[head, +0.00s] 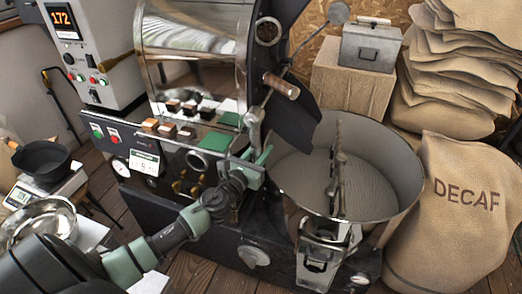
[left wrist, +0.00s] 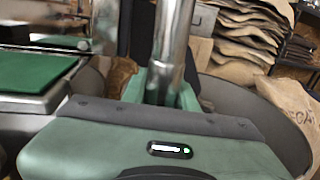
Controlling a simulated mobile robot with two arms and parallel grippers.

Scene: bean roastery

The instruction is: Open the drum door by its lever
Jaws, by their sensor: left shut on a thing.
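The roaster (head: 190,60) has a shiny drum front. A metal lever (head: 254,122) hangs at its right side, above the cooling bin. My left gripper (head: 259,158) is shut on the lower part of this lever. In the left wrist view the bright lever shaft (left wrist: 172,45) rises between the green fingers. A wooden handle (head: 281,86) sticks out just above the lever. A dark plate (head: 298,122) slants beside the lever; I cannot tell whether it is the drum door or a chute, or whether the door stands open. My right gripper is not in view.
The round cooling bin (head: 412,205) stands right of my left gripper, its stirrer (head: 338,165) upright inside. A DECAF sack (head: 465,215) leans beside it. A grey metal box (head: 370,45) sits on a wooden block behind. Scales and bowls stand at left.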

